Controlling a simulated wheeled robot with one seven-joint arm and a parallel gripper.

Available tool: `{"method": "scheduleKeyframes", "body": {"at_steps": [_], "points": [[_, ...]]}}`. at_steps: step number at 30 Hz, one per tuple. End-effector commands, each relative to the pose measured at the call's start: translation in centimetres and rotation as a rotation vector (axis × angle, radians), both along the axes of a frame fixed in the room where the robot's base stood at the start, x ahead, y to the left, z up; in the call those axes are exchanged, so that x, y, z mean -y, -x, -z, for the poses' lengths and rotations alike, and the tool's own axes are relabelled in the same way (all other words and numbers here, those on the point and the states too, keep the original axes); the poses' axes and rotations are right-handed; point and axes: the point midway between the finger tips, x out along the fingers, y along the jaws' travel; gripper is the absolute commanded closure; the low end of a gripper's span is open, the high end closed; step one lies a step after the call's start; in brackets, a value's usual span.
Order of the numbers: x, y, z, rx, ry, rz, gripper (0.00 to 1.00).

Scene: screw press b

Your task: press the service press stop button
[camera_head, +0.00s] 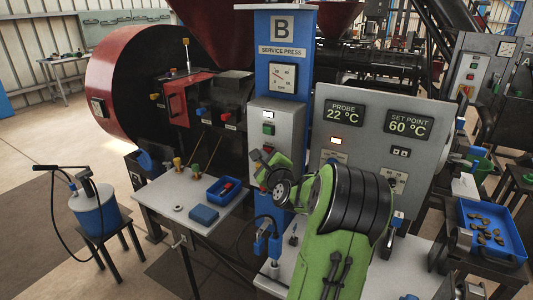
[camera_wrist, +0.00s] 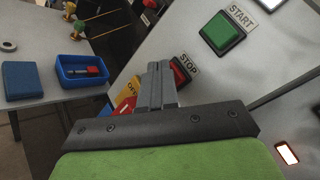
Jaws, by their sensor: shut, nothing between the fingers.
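The service press panel (camera_head: 286,112) is a grey box on a blue column marked B. Its green start button (camera_head: 268,129) shows on the front, and in the wrist view the start button (camera_wrist: 223,33) sits upper right under a START label. The red stop button (camera_wrist: 180,72) is below it, beside a STOP label, partly covered by my fingers. My gripper (camera_wrist: 160,68) is shut and empty, its tips close to the stop button's left side in the picture. I cannot tell whether they touch.
A yellow and red switch plate (camera_wrist: 125,104) is left of my fingers. A side table (camera_head: 180,205) holds a blue tray (camera_head: 222,189) and a blue block (camera_head: 203,214). A grey temperature panel (camera_head: 355,115) stands to the right, close behind my arm.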

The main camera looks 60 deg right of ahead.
Motion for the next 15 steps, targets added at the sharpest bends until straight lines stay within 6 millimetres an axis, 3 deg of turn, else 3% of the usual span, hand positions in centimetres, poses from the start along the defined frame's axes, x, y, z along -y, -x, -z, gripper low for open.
{"method": "scheduleKeyframes", "body": {"at_steps": [6, 15], "points": [[-1.2, 0.1, 0.0, -0.001, 0.000, 0.001, 1.00], [-1.4, 0.2, 0.0, 0.000, 0.000, 0.000, 1.00]]}}
